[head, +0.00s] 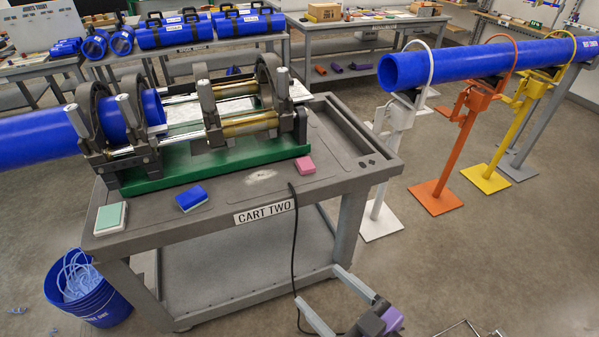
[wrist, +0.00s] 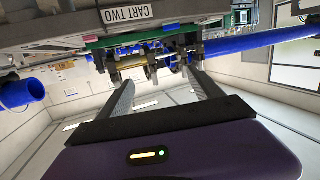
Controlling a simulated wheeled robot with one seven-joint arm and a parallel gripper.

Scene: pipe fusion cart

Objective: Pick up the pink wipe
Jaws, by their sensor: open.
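The pink wipe (head: 305,165) is a small pink block lying on the grey top of the cart (head: 345,178), close to its front edge and right of the blue wipe. My gripper (head: 320,298) is open and empty in front of the cart, below the level of its top and apart from the pink wipe. In the wrist view, the two fingers of my gripper (wrist: 160,88) stand wide apart with nothing between them.
A blue wipe (head: 191,199) and a pale green wipe (head: 110,218) lie on the cart's left part. The fusion machine (head: 215,150) stands behind them, holding a blue pipe (head: 40,138). A black cable (head: 293,235) hangs over the front edge. A blue bucket (head: 95,300) stands at left.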

